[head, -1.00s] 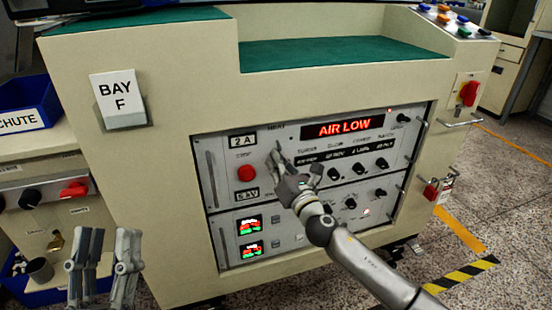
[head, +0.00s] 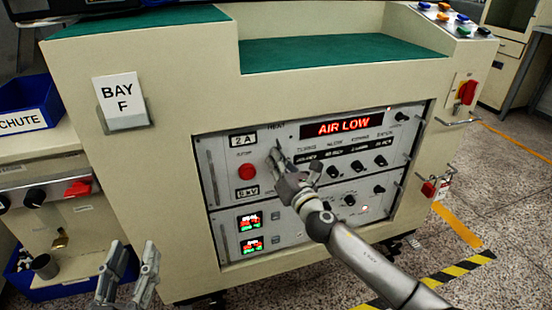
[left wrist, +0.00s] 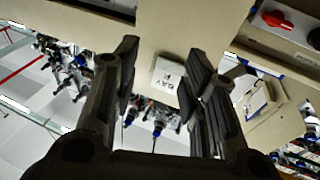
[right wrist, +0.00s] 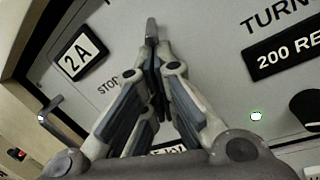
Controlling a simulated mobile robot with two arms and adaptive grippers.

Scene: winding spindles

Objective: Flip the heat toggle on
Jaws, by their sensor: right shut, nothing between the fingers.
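The grey control panel (head: 225,160) is set in the cream cabinet. The HEAT label (head: 277,127) is at its upper middle, left of the red AIR LOW display (head: 342,127). My right gripper (head: 276,156) is shut and empty, with its tips at the panel just below that label. In the right wrist view a grey metal lever (right wrist: 151,29), seemingly the heat toggle, stands just beyond the shut fingertips (right wrist: 156,66). I cannot tell whether they touch, nor the toggle's position. My left gripper (head: 134,254) is open and empty at the lower left, away from the panel; its spread fingers show in the left wrist view (left wrist: 160,85).
A red stop button (head: 247,171) lies left of my right gripper, below the 2A label (head: 243,140). Several black knobs (head: 333,172) sit to its right. A panel handle (right wrist: 57,122) shows at the left. A side bench (head: 45,165) with knobs stands beside the cabinet.

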